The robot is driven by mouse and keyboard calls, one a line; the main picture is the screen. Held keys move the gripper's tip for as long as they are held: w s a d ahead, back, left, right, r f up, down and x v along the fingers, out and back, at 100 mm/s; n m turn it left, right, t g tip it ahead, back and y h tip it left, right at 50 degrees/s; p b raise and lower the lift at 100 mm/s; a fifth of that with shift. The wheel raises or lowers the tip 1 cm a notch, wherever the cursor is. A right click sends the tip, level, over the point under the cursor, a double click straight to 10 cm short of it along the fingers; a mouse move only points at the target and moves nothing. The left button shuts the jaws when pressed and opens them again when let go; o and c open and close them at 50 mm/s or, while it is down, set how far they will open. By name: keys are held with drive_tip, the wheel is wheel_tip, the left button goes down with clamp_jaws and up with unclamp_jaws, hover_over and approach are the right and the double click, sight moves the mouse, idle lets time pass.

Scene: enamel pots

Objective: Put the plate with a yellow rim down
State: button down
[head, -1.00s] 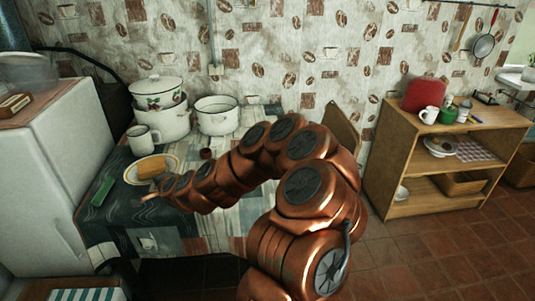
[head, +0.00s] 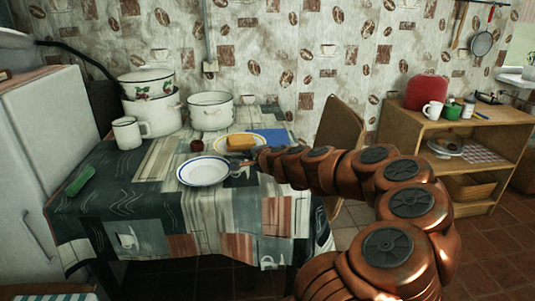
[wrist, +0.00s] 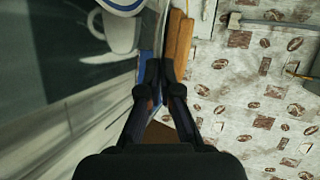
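The plate with a yellow rim (head: 220,145) shows in the head view over the back right part of the table, level, with a piece of bread (head: 240,143) on it. My gripper (head: 254,163) is at the plate's near right edge. In the wrist view my gripper's fingers (wrist: 161,66) are close together on the plate's edge, seen edge-on, with the bread (wrist: 179,44) beside them. The plate overlaps a blue cloth (head: 272,137); whether it touches the table I cannot tell.
A blue-rimmed white plate (head: 204,172) lies on the table (head: 130,200) just in front. A dark red object (head: 197,146), a mug (head: 128,134) and pots (head: 210,111) stand behind and left. A green object (head: 80,181) lies far left. The table's front left is clear.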

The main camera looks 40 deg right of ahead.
drive_tip(key=shift+m+h, duration=0.4)
drive_tip(key=shift+h, duration=0.1)
drive_tip(key=s+d+b, duration=0.1)
drive_tip(key=s+d, duration=0.1)
drive_tip(key=s+d+b, duration=0.2)
drive_tip(key=s+d, duration=0.1)
drive_tip(key=s+d+b, duration=0.2)
drive_tip(key=d, duration=0.1)
drive_tip(key=shift+s+f, duration=0.15)
drive_tip(key=shift+f, duration=0.25)
drive_tip(key=shift+d, duration=0.15)
drive_tip(key=w+d, duration=0.3)
drive_tip(key=w, duration=0.1)
drive_tip(key=w+d+f+b, duration=0.1)
drive_tip(key=w+d, duration=0.2)
drive_tip(key=w+d+b, duration=0.1)
drive_tip(key=w+d, duration=0.2)
drive_tip(key=w, duration=0.1)
drive_tip(key=shift+w+d+f, duration=0.15)
drive_tip(key=shift+w+f, duration=0.1)
drive_tip(key=shift+w, duration=0.1)
drive_tip(key=shift+w+d+r, duration=0.1)
drive_tip(key=shift+w+d, duration=0.15)
drive_tip(key=shift+w, duration=0.05)
drive_tip(key=shift+f+b, duration=0.85)
drive_tip(key=shift+f, duration=0.9)
drive_tip(key=shift+f, duration=0.15)
drive_tip(key=c, duration=1.6)
unclamp_jaws()
